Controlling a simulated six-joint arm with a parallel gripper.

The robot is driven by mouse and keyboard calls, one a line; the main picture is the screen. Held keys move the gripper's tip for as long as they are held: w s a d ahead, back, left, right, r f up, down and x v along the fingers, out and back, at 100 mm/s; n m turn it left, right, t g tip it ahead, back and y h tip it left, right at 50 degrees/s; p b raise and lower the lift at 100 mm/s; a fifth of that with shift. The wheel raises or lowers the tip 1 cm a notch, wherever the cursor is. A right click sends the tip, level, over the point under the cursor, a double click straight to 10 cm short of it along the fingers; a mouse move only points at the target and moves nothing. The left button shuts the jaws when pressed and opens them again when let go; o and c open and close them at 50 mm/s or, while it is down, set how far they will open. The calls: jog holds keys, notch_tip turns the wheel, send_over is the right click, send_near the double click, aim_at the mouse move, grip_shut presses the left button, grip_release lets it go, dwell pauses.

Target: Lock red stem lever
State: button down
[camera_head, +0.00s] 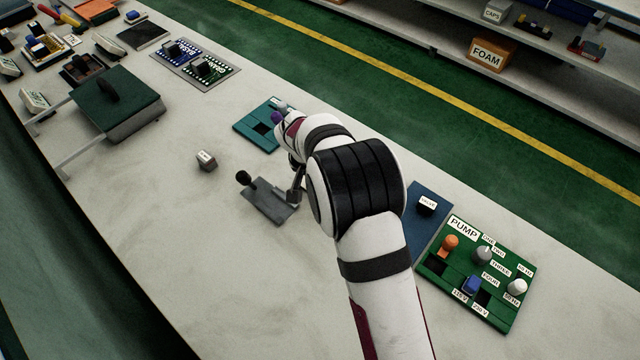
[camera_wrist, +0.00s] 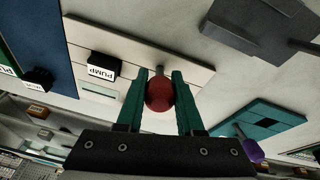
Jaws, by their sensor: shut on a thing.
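A red ball knob (camera_wrist: 159,94) on a short stem shows in the wrist view, in front of a pale cream plate (camera_wrist: 185,70). I take it for the red stem lever. My gripper (camera_wrist: 160,98) has its two teal fingers on either side of the ball and is shut on it. The lever's exact tilt is hard to tell.
A teal plate (camera_head: 246,125) with a purple knob (camera_wrist: 250,150) lies close by. A grey plate with a black-knobbed lever (camera_head: 243,177) stands near my arm. A blue panel (camera_head: 427,205) and a green pump board (camera_head: 470,305) lie to the right.

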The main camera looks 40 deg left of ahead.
jog(key=w+g, duration=0.1)
jog(key=g, duration=0.2)
jog(key=shift+w+r, duration=0.15)
jog(key=shift+w, duration=0.25)
jog(key=shift+w+g, duration=0.25)
jog(key=shift+g, duration=0.45)
jog(key=shift+w+g, duration=0.25)
jog(key=shift+g, duration=0.45)
jog(key=shift+w, duration=0.1)
jog(key=c, duration=0.5)
grip_release()
jog(key=shift+c, duration=0.2)
